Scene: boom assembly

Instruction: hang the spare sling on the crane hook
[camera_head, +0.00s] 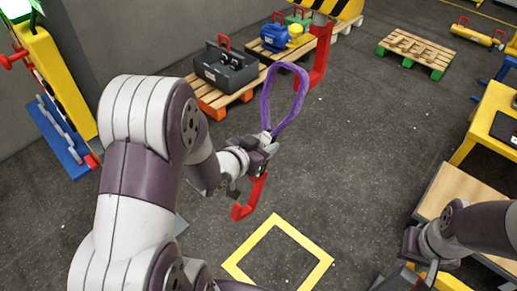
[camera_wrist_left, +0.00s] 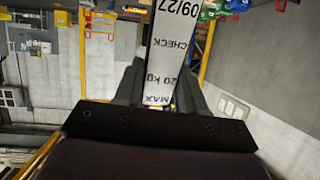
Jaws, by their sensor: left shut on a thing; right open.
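The sling is a purple loop (camera_head: 265,103) standing up above my left gripper (camera_head: 268,146). My left gripper is shut on the sling at its pale tag. In the left wrist view the tag (camera_wrist_left: 174,45), printed with "CHECK" and "MAX 20 kg", lies between the fingers. A larger red hook-shaped piece (camera_head: 320,55) hangs below a black-and-yellow striped block (camera_head: 342,8), right of the loop. I cannot tell its depth from the sling. My right gripper (camera_head: 418,250) is open at the lower right, partly hidden.
A yellow square (camera_head: 318,272) marks the floor in front. A yellow bench (camera_head: 485,125) is at the right. A yellow rack (camera_head: 62,85) stands left. The middle floor is clear.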

